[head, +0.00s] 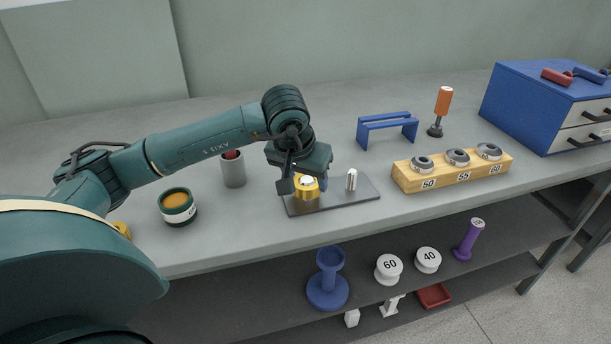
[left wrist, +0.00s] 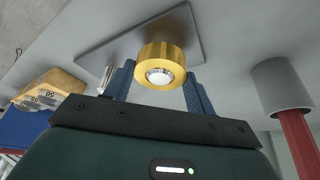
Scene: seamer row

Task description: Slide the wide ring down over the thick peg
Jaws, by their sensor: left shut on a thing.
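The wide ring is a brass-coloured ring (head: 306,190), also in the left wrist view (left wrist: 166,55). It sits around the thick peg (head: 307,181), whose silver rounded top shows in the ring's hole (left wrist: 160,76). The ring is low, close to the dark base plate (head: 335,199); I cannot tell whether it touches the plate. My left gripper (left wrist: 160,88) is shut on the ring, one blue finger on each side. A thinner silver peg (head: 351,180) stands bare on the plate's right part. My right gripper is not in view.
A grey cup (head: 233,171) with something red inside and a green tin (head: 178,207) stand left of the plate. A wooden block (head: 452,172) with numbered rings, a blue stand (head: 387,129) and a blue drawer box (head: 540,105) are to the right. The bench front edge is near the plate.

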